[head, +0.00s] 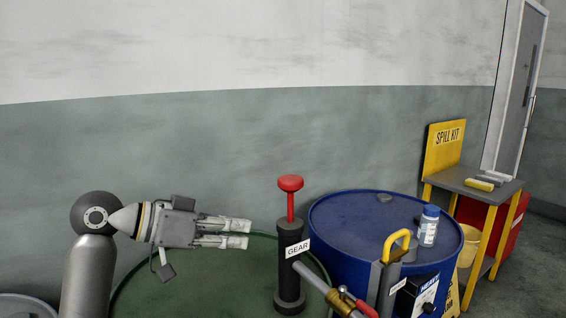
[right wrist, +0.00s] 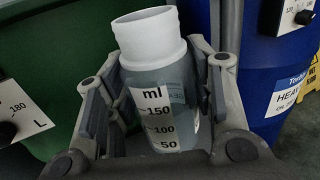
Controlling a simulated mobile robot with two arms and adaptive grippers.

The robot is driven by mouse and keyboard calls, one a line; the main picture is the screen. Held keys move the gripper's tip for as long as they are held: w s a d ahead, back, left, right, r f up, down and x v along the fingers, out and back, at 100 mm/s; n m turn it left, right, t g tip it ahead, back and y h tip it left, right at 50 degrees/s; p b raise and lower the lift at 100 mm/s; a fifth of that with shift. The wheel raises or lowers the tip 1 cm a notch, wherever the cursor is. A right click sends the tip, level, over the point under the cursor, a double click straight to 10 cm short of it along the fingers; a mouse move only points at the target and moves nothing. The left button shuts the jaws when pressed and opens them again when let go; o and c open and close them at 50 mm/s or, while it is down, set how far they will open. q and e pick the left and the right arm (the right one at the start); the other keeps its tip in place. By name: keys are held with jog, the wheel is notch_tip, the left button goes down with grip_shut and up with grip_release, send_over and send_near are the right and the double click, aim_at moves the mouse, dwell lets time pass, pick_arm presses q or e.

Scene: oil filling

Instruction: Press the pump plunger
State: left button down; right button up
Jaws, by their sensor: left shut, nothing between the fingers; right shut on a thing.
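The gear pump (head: 291,262) is a black cylinder labelled GEAR, standing upright on a green drum. Its red plunger knob (head: 290,184) stands raised on a red stem above the body. My left gripper (head: 249,233) is shut and empty, lying sideways left of the pump. Its fingertips point toward the pump body, lower than the knob and apart from it. In the right wrist view my right gripper (right wrist: 158,95) is shut around a clear measuring bottle (right wrist: 163,105) with a white neck and ml marks. The bottle's lower end is hidden.
A grey spout with a brass valve and red lever (head: 358,304) runs lower right from the pump. The green drum (head: 190,280) is below. A spill kit stand (head: 444,149) is at right.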

pick_arm(q)
notch_tip(320, 180, up, 17)
jog(key=w+m+t, duration=0.1)
jog(key=w+t, duration=0.1)
jog(key=shift+w+d+m, duration=0.2)
jog(key=shift+w+m, duration=0.1)
jog(key=shift+w, duration=0.1)
jog(key=shift+r, duration=0.1)
send_over(283, 179)
notch_tip(283, 179, down, 2)
jog(key=shift+d+f, duration=0.15)
jog(key=shift+f, duration=0.1)
notch_tip(283, 179, down, 2)
jog(key=shift+f, duration=0.25)
jog(key=shift+a+f, duration=0.2)
jog(key=shift+f, duration=0.55)
